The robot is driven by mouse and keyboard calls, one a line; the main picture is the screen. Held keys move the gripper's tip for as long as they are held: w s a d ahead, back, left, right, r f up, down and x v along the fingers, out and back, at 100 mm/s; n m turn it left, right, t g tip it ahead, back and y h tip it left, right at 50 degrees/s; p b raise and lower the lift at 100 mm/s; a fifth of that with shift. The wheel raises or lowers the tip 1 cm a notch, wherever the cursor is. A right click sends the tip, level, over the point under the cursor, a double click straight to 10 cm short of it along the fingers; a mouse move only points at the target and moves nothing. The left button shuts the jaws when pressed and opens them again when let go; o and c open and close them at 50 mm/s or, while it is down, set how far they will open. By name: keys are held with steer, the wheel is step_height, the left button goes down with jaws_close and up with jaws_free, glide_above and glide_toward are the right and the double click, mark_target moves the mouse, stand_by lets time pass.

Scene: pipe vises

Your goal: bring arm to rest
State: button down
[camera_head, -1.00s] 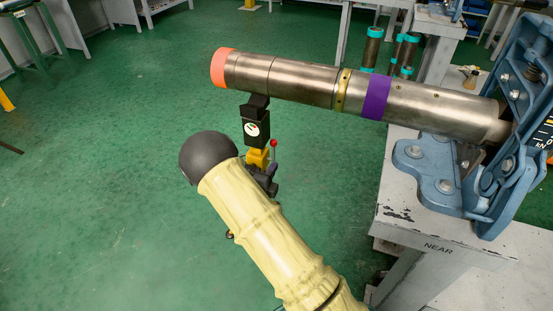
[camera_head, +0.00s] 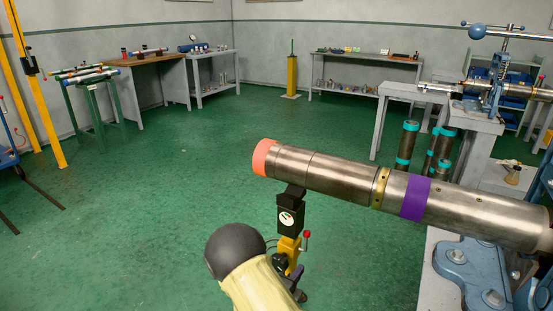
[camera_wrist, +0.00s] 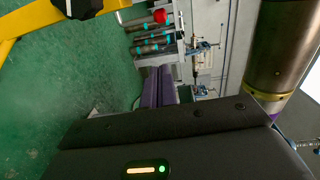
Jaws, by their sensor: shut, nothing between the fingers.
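In the wrist view my gripper (camera_wrist: 159,74) has its two purple fingers together, with nothing between them. A long steel pipe (camera_head: 340,175) with an orange end, a brass ring and a purple band lies across the head view. Its right end runs into a blue vise (camera_head: 465,262). The pipe also shows at the right of the wrist view (camera_wrist: 284,45), beside my gripper and apart from the fingers.
A yellow and black support with a dial (camera_head: 288,222) stands under the pipe's orange end. Short pipes with teal bands (camera_head: 407,146) stand behind the pipe. A second vise bench (camera_head: 395,92) is at the back right. Green floor is open at the left and centre.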

steer(key=s+d+r+n+g+y, duration=0.4)
steer(key=s+r+n+g, duration=0.2)
steer(key=s+n, duration=0.55)
steer(key=s+d+r+n+g+y, duration=0.3)
steer(key=s+r+n+g+y, duration=0.25)
steer(key=s+n, duration=0.6)
step_height(320, 180, up, 32)
steer(key=w+n+p, duration=0.1)
steer(key=p, duration=3.1)
steer(key=shift+g+h, duration=0.35)
steer(key=shift+w+d, duration=0.1)
steer(key=shift+w, duration=0.1)
